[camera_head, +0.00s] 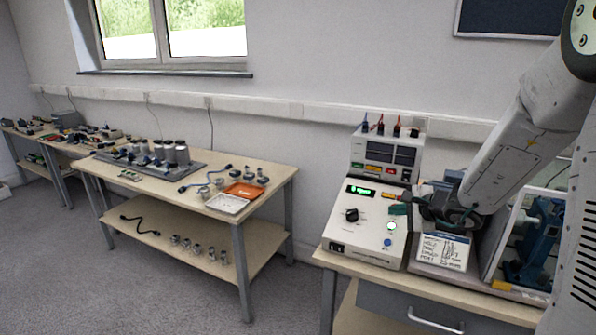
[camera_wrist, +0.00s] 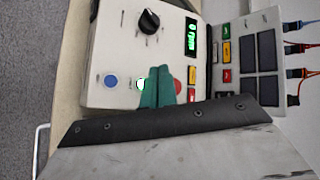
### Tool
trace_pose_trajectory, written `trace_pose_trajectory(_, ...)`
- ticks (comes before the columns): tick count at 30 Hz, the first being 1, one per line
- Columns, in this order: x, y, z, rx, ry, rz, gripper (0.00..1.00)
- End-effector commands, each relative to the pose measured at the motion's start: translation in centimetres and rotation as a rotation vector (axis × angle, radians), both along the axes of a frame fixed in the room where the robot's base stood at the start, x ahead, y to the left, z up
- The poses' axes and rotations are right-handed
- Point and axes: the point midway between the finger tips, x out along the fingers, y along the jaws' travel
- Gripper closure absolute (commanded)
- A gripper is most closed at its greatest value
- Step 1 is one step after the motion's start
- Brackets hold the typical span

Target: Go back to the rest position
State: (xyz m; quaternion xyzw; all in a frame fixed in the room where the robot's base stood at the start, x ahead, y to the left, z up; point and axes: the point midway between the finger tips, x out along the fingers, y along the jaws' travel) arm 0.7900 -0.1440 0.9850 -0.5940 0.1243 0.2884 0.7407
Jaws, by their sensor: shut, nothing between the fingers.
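My gripper (camera_head: 399,210) is over the right part of a white control box (camera_head: 352,237), its teal fingertips together with nothing between them. In the wrist view the closed fingers (camera_wrist: 157,88) reach over the box face, close beside a lit white-green button (camera_wrist: 142,84). I cannot tell whether the tips touch the panel. The lit button (camera_head: 390,226) is uncovered in the head view. A blue button (camera_wrist: 110,82), a black knob (camera_wrist: 149,21) and a green lit display (camera_wrist: 191,33) also show. A red button (camera_wrist: 178,87) is partly hidden behind the fingers.
A second unit (camera_head: 385,153) with plugged cables stands behind the box. To the right are a printed card (camera_head: 443,251) and a blue device (camera_head: 541,240) in a frame. A drawer (camera_head: 430,308) is under the bench. Further benches with parts (camera_head: 265,172) stand left, with open floor between.

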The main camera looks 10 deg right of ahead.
Motion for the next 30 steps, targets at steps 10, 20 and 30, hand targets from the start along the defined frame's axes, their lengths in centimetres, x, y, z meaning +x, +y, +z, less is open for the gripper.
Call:
trace_pose_trajectory(10, -10.3, 10.4, 2.5, -0.046, 0.133, 0.571, 1.00)
trace_pose_trajectory(20, -27.8, 13.9, 6.4, -0.478, 0.402, 1.159, 1.00)
trace_pose_trajectory(30, -36.4, 10.3, 10.0, -1.000, 0.498, 1.334, 1.00)
